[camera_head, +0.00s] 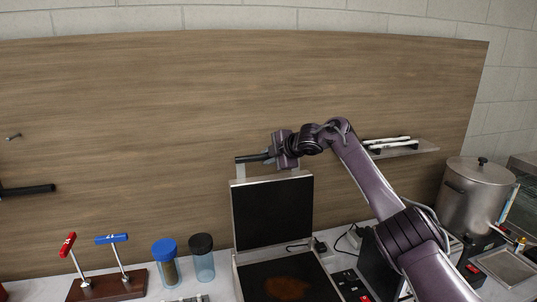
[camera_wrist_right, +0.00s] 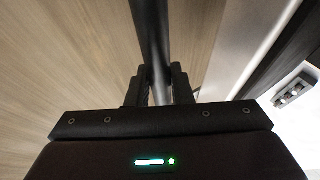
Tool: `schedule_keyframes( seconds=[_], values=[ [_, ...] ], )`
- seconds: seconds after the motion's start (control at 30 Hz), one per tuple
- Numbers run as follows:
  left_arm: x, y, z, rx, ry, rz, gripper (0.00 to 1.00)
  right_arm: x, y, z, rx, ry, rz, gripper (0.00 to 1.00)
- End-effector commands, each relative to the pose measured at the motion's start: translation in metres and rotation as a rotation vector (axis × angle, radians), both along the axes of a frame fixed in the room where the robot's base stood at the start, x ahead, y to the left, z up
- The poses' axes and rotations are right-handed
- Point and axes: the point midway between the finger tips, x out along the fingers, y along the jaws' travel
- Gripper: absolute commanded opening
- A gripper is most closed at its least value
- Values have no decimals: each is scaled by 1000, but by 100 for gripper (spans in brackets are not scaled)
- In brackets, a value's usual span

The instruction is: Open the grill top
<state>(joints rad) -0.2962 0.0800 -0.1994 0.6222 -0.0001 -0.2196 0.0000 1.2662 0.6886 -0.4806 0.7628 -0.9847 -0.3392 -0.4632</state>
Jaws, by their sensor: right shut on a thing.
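The grill (camera_head: 280,270) stands on the counter with its top (camera_head: 272,212) raised about upright, its dark inner plate facing me. The dark lower plate lies exposed, with a brown patch on it. A black bar handle (camera_head: 250,158) runs along the upper edge of the top. My right gripper (camera_head: 273,157) is shut on this handle near its right part. In the right wrist view, the fingers (camera_wrist_right: 160,75) close on the dark handle bar (camera_wrist_right: 151,30). My left gripper is not in view.
To the left stand a blue-lidded jar (camera_head: 165,262), a black-lidded jar (camera_head: 202,258) and a wooden base (camera_head: 107,286) with red and blue levers. A steel pot (camera_head: 476,200) stands right. A small shelf (camera_head: 405,150) and the wooden panel (camera_head: 130,120) are behind.

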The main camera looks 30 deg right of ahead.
Motion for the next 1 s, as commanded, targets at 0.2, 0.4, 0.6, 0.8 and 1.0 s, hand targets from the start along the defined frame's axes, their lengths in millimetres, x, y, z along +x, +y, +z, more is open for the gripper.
schedule_keyframes(
  seconds=[0.2, 0.4, 0.6, 0.8, 1.0],
  values=[
    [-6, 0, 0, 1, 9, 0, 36, -1, 1, -5, 5, 34, 2, 0],
    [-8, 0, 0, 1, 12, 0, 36, -1, 1, -6, 5, 38, 3, 0],
    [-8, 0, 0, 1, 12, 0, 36, -1, 1, -7, 5, 38, 3, 25],
    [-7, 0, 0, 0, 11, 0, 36, -1, 1, -6, 5, 35, 2, 41],
    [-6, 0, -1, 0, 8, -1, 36, -1, 0, -5, 5, 33, 2, 41]
  ],
)
